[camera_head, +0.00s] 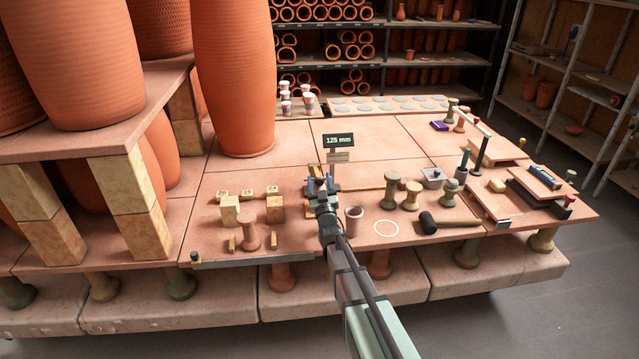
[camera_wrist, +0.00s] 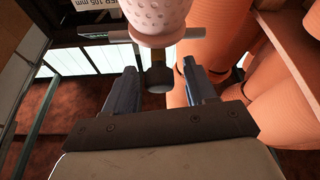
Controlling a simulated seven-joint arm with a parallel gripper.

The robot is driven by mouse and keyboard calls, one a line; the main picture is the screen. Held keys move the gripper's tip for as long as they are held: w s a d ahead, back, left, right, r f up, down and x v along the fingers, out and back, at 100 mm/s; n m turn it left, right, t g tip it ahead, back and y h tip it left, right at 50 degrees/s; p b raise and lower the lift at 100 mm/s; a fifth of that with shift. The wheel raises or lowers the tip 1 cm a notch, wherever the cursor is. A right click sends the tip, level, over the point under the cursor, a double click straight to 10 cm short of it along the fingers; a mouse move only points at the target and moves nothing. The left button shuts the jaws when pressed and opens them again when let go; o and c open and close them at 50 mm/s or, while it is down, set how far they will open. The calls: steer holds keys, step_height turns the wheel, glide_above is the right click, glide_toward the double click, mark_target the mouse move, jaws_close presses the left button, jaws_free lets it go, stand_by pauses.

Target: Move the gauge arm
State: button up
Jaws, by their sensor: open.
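The gauge display (camera_head: 338,141) reads "125 mm" and stands just behind my gripper in the head view, with a small tan label (camera_head: 340,157) below it. My gripper (camera_head: 322,184) is open, its blue fingers apart over the middle of the table. In the wrist view, a dark knob (camera_wrist: 157,78) shows between the open fingers, with a grey crossbar (camera_wrist: 110,36) beyond it; these look like the gauge arm. A pale pink, dotted rounded piece (camera_wrist: 157,14) overlaps the bar. I cannot tell whether the fingers touch the knob. A label ending in "105 mm" (camera_wrist: 97,4) is partly cut off.
Spool-shaped props (camera_head: 391,189) are close to the gripper's right. Numbered blocks (camera_head: 229,210) lie left. A tall terracotta vessel (camera_head: 233,80) rises behind left. The table's back middle is clear.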

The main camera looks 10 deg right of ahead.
jaws_close()
stand_by(0.3)
stand_by(0.3)
